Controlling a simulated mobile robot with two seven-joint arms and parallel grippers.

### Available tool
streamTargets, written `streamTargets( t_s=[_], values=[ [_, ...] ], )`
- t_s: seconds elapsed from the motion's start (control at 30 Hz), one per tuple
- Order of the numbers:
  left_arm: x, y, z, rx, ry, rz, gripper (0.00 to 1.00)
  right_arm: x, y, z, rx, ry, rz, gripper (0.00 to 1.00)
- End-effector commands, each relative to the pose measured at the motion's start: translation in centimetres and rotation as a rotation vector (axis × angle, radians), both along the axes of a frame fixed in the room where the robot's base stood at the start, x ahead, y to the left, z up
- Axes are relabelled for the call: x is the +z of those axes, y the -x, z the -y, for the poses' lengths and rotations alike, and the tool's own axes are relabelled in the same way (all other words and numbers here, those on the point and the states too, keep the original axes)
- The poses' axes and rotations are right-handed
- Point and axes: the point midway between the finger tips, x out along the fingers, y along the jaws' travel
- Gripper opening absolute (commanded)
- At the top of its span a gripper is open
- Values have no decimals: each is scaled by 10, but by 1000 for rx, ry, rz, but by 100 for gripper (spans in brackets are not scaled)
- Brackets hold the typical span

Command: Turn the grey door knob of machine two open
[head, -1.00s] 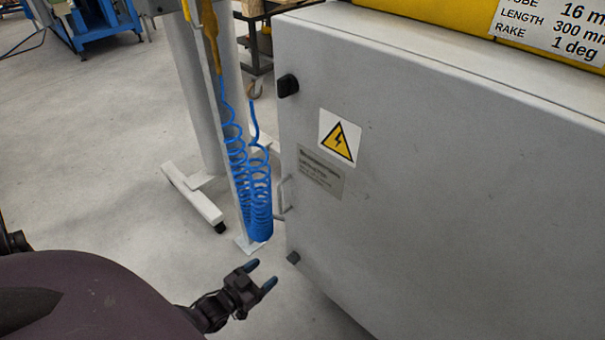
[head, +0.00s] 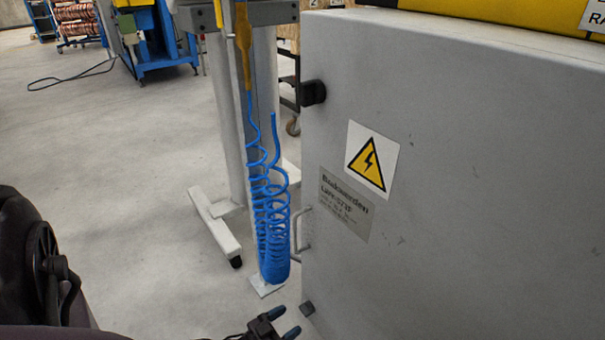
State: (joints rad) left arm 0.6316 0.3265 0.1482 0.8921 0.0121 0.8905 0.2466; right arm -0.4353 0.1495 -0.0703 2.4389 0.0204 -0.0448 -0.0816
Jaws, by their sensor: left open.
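A grey cabinet door (head: 450,210) fills the right of the head view. It bears a yellow lightning warning label (head: 372,156) and a grey text plate (head: 346,203). I cannot tell which knob the task names. My right gripper is out of view.
A coiled blue hose (head: 272,235) hangs beside the cabinet's left edge, in front of a grey post with a wheeled foot (head: 220,232). Blue machinery (head: 160,40) stands farther back. The floor (head: 110,150) at left is open.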

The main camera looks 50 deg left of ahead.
Motion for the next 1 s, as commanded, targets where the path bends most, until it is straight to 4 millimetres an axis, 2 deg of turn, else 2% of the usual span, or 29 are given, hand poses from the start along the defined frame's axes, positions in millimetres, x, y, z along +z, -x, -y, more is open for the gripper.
streamTargets(
  t_s=[0.1,0.33,0.5,0.77,1.0],
  values=[
    [-2,-20,2,0,0,-2,66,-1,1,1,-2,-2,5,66],
    [-2,-44,3,0,-1,-4,66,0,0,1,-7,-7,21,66],
    [-1,-52,4,1,-1,-3,66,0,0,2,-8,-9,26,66],
    [-1,-52,4,1,-1,-3,66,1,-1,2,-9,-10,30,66],
    [-1,-52,4,1,-1,-3,29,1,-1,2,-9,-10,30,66]
  ],
)
